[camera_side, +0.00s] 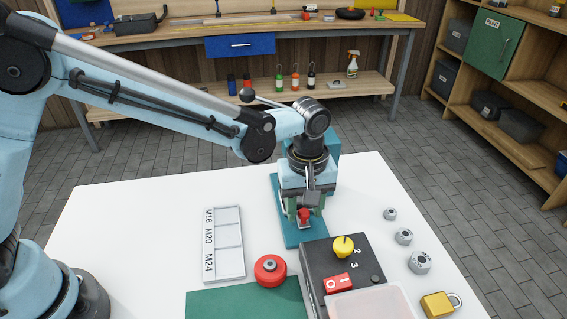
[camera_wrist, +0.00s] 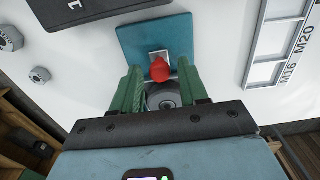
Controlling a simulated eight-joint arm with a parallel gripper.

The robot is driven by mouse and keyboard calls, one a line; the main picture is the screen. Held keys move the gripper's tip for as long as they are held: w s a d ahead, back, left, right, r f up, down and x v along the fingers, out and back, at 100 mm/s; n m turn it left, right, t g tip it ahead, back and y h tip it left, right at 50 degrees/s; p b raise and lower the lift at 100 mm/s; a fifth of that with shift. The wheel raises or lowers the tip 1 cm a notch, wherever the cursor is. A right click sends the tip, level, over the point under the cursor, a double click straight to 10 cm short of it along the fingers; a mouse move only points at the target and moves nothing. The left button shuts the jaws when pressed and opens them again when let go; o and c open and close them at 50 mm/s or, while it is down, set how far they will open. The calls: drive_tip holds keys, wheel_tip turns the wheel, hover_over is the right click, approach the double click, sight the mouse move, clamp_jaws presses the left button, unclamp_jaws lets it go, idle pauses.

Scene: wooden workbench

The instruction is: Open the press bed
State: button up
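The press is a teal machine whose flat base plate (camera_side: 284,225) lies on the white table; the plate also shows in the wrist view (camera_wrist: 135,45). A red knob (camera_side: 304,216) sits at its front on a small light metal piece and shows in the wrist view (camera_wrist: 160,70). My gripper (camera_side: 305,210) points down over the press, its green fingers (camera_wrist: 160,72) apart on either side of the knob. Gaps show between knob and fingers. A grey round part (camera_wrist: 163,97) lies behind the knob, partly hidden by the fingers. My wrist hides most of the press.
A dark control box (camera_side: 330,255) with a yellow dial and red switch stands just in front. White table left of the tray is clear.

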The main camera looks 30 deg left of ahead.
clamp_jaws()
drive_tip(key=s+d, duration=0.3)
drive_tip(key=shift+s+d, duration=0.1)
drive_tip(key=shift+o, duration=1)
unclamp_jaws()
wheel_tip(320, 180, up, 12)
drive_tip(key=shift+r, duration=0.1)
